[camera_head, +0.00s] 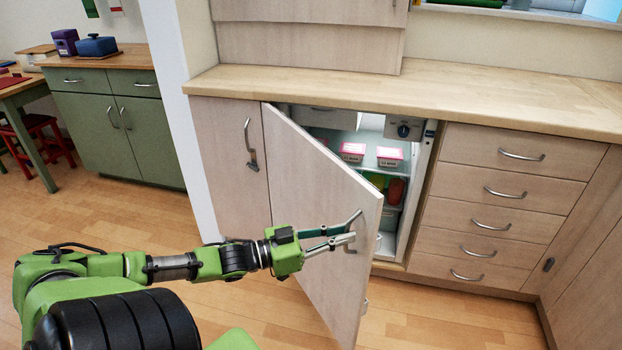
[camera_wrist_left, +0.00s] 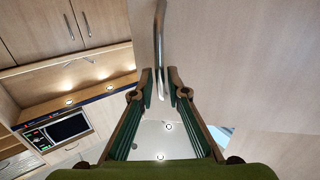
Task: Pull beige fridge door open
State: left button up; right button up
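The beige fridge door (camera_head: 305,215) stands partly open, swung out toward me from the fridge (camera_head: 393,215) under the worktop. Its curved metal handle (camera_head: 349,220) is near the door's free edge and also shows in the left wrist view (camera_wrist_left: 160,35). My left gripper (camera_head: 345,238) is at this handle. In the left wrist view its two fingers (camera_wrist_left: 160,85) lie close on either side of the handle's lower part and appear shut on it. The exact finger contact is hard to see. My right gripper is not in view.
Two pink-lidded tubs (camera_head: 389,156) sit on a lit fridge shelf. A stack of drawers (camera_head: 490,205) stands to the right, and a closed cabinet door (camera_head: 230,165) to the left. The worktop (camera_head: 480,95) overhangs above. Wooden floor (camera_head: 430,320) in front is clear.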

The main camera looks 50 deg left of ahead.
pick_arm(q)
jog(key=v, duration=1)
jog(key=shift+s, duration=0.3)
jog(key=shift+r, duration=0.1)
